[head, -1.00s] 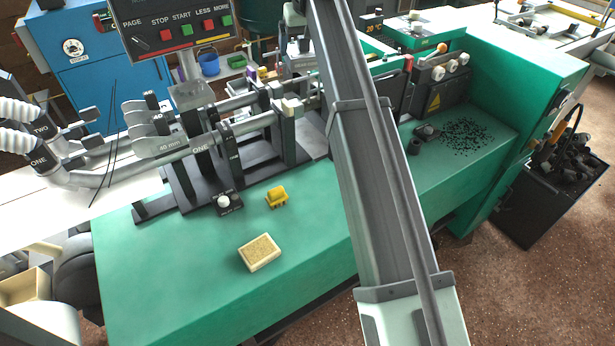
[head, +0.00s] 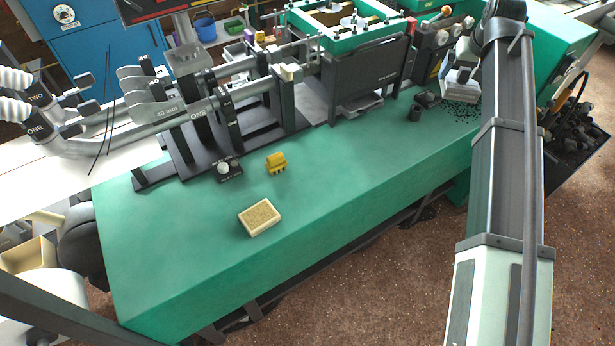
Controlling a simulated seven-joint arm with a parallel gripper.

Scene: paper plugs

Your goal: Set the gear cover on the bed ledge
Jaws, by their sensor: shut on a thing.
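My gripper (head: 461,70) is at the upper right, over the far right end of the green bed (head: 330,190), partly hidden by my own arm. It is shut on a pale grey boxy piece (head: 460,90), which looks like the gear cover. This piece is low over the dark crumbs; I cannot tell whether it touches the bed. The fingertips are too small to make out. I cannot pick out the bed ledge for certain; the bed's front edge runs clear along its near side.
A yellow block (head: 277,162) and a cream-framed tan pad (head: 260,217) lie on the bed. Dark cups (head: 416,112) stand left of the crumbs (head: 463,113). A dark upright panel (head: 370,75) and the rail clamps (head: 228,122) line the back. The bed's middle is free.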

